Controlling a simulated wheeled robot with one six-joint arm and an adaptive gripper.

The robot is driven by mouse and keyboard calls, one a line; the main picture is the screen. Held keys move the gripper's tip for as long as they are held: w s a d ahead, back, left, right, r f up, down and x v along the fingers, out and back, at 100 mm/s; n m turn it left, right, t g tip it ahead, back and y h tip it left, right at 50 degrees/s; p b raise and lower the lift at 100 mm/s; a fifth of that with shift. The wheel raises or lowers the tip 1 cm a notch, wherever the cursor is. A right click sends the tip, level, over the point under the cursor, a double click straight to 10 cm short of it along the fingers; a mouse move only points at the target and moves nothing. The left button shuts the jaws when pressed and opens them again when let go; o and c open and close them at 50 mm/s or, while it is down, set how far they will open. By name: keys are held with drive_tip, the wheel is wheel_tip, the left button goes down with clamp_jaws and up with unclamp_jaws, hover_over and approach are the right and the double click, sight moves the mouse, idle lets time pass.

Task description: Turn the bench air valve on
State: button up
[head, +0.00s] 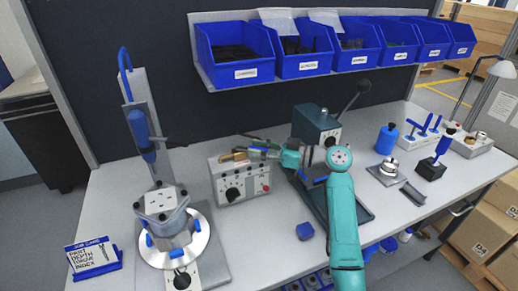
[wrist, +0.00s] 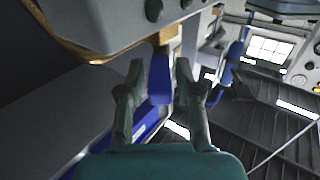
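The air valve is a small brass fitting (head: 240,156) on top of a grey control box (head: 240,183), with a blue lever (head: 257,149) pointing toward my arm. In the wrist view, the brass stem (wrist: 163,40) and the blue lever (wrist: 160,86) show ahead of my gripper. My gripper (head: 276,154) is at the right of the box's top edge. Its two fingers (wrist: 159,80) are apart, with the lever between them. A narrow gap seems to show on each side, so contact is not clear. The lever's far end is partly hidden in the head view.
A teal press (head: 318,127) with a black handle stands just behind and right of my gripper. A round fixture (head: 165,235) stands at left. Blue bins (head: 235,52) hang above.

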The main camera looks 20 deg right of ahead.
idle(0.3)
drive_tip(key=v, duration=1.2)
drive_tip(key=shift+a+f, duration=0.1)
drive_tip(key=shift+a, duration=0.05)
drive_tip(key=c, duration=0.5)
drive_tip(key=a+f+h, duration=0.1)
drive_tip(key=a+f+n+t+h, duration=0.1)
drive_tip(key=a, duration=0.1)
drive_tip(key=a+f+h, duration=0.1)
drive_tip(key=a, duration=0.1)
drive_tip(key=shift+w+f+t, duration=0.1)
drive_tip(key=shift+f+t, duration=0.15)
drive_tip(key=shift+t, duration=0.05)
clamp_jaws()
drive_tip(key=s+a+r+n+t+h, duration=0.3)
drive_tip(key=s+a+n+t+h, duration=0.25)
drive_tip(key=s+n+h, duration=0.35)
drive_tip(key=w+m, duration=0.1)
drive_tip(key=w, duration=1.1)
drive_tip(key=shift+d, duration=0.15)
